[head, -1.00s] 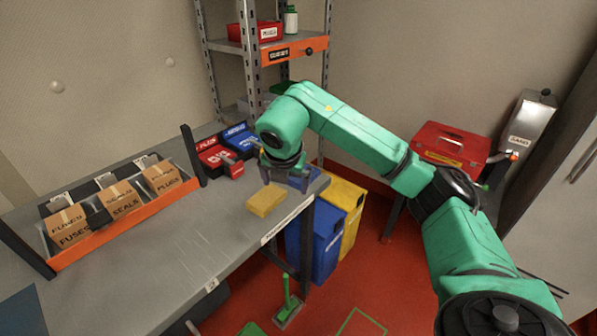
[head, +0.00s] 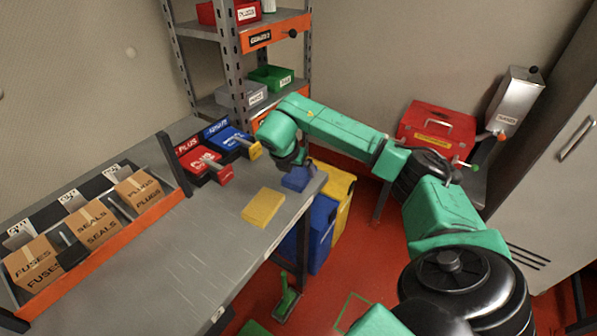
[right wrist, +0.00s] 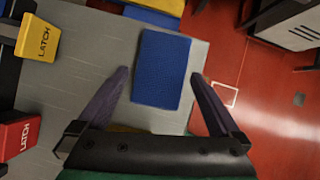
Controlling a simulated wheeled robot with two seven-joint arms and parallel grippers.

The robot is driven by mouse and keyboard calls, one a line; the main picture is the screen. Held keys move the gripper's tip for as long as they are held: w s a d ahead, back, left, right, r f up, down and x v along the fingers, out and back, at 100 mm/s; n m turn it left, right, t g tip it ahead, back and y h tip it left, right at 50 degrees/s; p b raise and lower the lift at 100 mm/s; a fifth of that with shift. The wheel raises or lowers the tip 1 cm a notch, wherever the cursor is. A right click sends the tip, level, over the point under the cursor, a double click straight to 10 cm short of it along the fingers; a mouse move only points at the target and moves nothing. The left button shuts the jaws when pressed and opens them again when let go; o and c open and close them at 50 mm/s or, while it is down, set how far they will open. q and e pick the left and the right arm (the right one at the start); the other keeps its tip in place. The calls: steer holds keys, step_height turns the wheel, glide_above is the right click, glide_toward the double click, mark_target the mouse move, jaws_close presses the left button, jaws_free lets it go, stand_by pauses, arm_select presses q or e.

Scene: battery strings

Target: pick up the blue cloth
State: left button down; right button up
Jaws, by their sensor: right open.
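The blue cloth (head: 297,178) lies flat at the bench's right end, near its far corner. In the right wrist view the blue cloth (right wrist: 161,69) is a textured rectangle just ahead of the open jaws. My right gripper (head: 290,166) is over the cloth's left side in the head view and hides part of it. In the right wrist view my right gripper (right wrist: 158,85) has its fingers spread on either side of the cloth's near end, with nothing between them touching it. My left gripper is not in view.
A yellow cloth (head: 262,207) lies closer on the bench (head: 180,265). Red and blue latch boxes (head: 205,163) stand left of my gripper. An orange-edged rack (head: 110,229) holds cardboard boxes. Blue (head: 318,235) and yellow bins stand beside the bench end.

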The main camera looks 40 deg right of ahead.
mark_target(298, 174)
steer(key=shift+s+x, duration=0.25)
steer(key=shift+x, duration=0.8)
steer(key=shift+w+d+f, duration=0.1)
steer(key=shift+w+f, duration=0.1)
arm_select(q)
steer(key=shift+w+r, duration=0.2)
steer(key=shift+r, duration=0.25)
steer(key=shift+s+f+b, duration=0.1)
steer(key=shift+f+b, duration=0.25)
steer(key=shift+b, duration=0.05)
arm_select(e)
steer(key=shift+f, duration=0.25)
